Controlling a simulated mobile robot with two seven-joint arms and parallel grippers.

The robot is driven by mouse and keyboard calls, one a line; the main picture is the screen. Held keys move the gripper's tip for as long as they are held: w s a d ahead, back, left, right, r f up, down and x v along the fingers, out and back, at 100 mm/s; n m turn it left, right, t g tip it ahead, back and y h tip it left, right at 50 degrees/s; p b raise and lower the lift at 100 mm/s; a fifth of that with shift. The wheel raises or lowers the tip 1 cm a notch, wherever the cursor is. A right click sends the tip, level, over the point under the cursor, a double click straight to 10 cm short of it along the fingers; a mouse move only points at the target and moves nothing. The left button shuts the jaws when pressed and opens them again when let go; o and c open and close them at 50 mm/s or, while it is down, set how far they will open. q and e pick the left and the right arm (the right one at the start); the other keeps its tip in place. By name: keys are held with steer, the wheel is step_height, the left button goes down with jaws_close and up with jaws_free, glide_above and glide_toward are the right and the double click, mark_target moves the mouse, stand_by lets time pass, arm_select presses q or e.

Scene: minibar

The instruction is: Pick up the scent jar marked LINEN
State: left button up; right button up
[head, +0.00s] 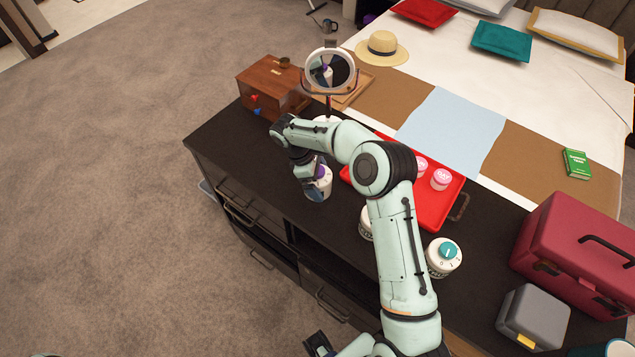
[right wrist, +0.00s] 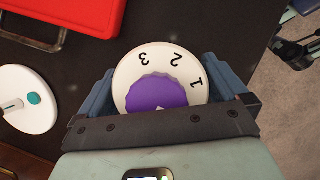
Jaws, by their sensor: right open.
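No jar with a readable LINEN label shows in either view. A white jar with a purple knob (head: 321,172) stands on the dark cabinet, its side label unreadable; in the right wrist view its dial top (right wrist: 180,66) shows the numbers 1, 2 and 3. My right gripper (right wrist: 172,95) is open, its fingers on either side of this jar's top. A white jar with a teal knob (head: 444,257) stands nearer the front, and another white jar (head: 366,224) is partly hidden by my right arm. A dark gripper part (head: 319,345), seemingly my left, shows at the bottom edge; its jaws are unclear.
A red tray (head: 457,187) holds pink-lidded jars (head: 440,179). A round mirror (head: 330,69) and a wooden box (head: 272,87) stand at the back. A dark red case (head: 578,250) and a grey box (head: 533,316) occupy the right of the dark cabinet top (head: 222,142).

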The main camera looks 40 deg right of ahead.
steer(key=c, duration=0.8)
steer(key=shift+c, duration=0.2)
